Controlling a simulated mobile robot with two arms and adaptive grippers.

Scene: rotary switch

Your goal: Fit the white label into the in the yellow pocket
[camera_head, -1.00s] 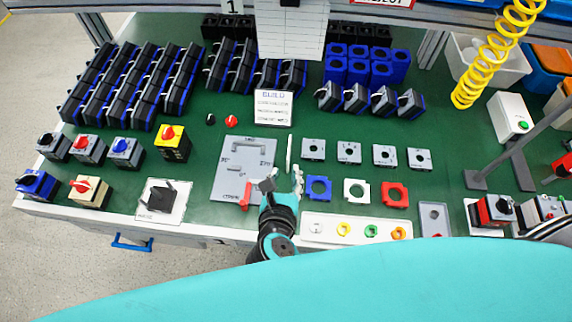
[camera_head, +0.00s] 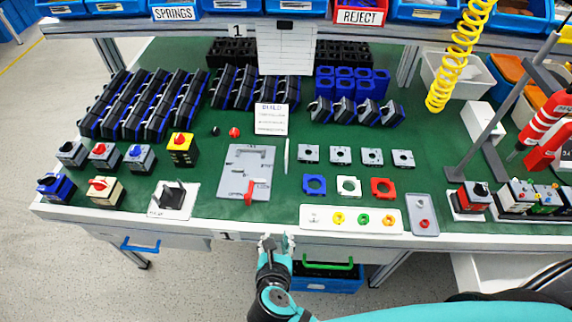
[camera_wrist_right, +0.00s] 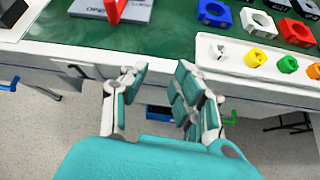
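A white tray (camera_head: 350,227) lies at the table's front edge. In it is a small white piece (camera_head: 313,217), perhaps the white label, with a yellow piece (camera_head: 339,218) just to its right. Both also show in the wrist view, the white piece (camera_wrist_right: 218,50) left of the yellow piece (camera_wrist_right: 255,57). I cannot make out a label shape or a pocket in the yellow piece. My right gripper (camera_head: 277,241) is in front of the table edge, lower left of the tray. In the wrist view its fingers (camera_wrist_right: 160,88) are apart with nothing between them. My left gripper is not in view.
Green (camera_head: 363,220) and orange (camera_head: 388,221) pieces share the tray. Blue, white and red square plates lie behind it. A grey board (camera_head: 245,173) with a red handle is to the left. A blue bin (camera_head: 320,283) with a green handle sits below the table edge.

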